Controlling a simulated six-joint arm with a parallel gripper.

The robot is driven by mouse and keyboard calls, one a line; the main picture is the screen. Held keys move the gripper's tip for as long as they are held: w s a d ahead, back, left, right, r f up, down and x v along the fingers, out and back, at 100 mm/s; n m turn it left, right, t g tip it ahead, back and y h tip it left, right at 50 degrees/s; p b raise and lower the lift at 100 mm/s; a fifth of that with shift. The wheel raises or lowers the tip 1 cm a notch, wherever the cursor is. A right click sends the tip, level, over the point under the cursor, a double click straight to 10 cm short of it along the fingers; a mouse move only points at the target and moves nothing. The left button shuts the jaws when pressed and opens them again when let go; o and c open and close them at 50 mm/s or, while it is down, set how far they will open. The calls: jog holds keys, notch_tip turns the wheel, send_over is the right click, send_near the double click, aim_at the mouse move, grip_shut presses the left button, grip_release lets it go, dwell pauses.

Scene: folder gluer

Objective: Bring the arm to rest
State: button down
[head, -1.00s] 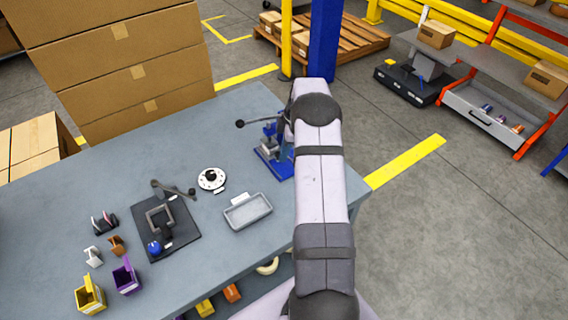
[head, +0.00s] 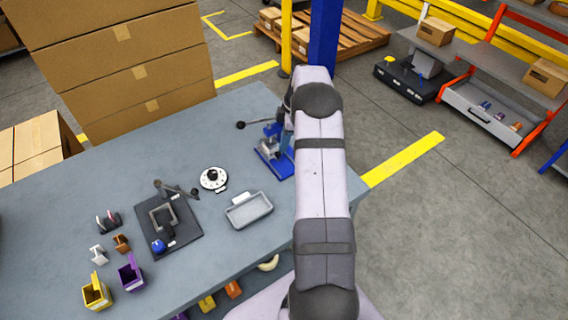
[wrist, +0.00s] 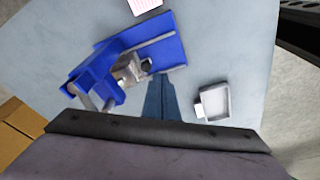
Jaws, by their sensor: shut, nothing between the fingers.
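My arm (head: 322,190) reaches forward over the right side of the grey-blue table (head: 120,175) and hides my gripper in the head view. In the wrist view my gripper (wrist: 160,82) shows as two dark blue fingers, shut with nothing between them. The fingertips appear beside the blue press (wrist: 165,42) with its grey metal parts; I cannot tell whether they touch it. The blue press (head: 272,160) also shows in the head view, partly behind my arm.
A grey tray (head: 229,217), a white dial (head: 213,172) and a black fixture plate (head: 185,232) lie left of my arm. Yellow (head: 96,294) and purple (head: 131,275) bins stand at the front left. Large cartons (head: 120,75) stand behind the table.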

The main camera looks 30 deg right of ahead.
dwell(0.3)
jog(key=s+a+r+m+g+h, duration=0.1)
jog(key=s+a+r+m, duration=0.3)
jog(key=a, duration=0.5)
jog(key=s+a+r+m, duration=0.2)
jog(key=s+a+r, duration=0.2)
jog(key=s+a, duration=0.3)
jog(key=s+a+m+h, duration=0.1)
jog(key=s+a+m, duration=0.5)
jog(key=s, duration=0.9)
jog(key=a, duration=0.3)
jog(key=shift+s+f, duration=0.15)
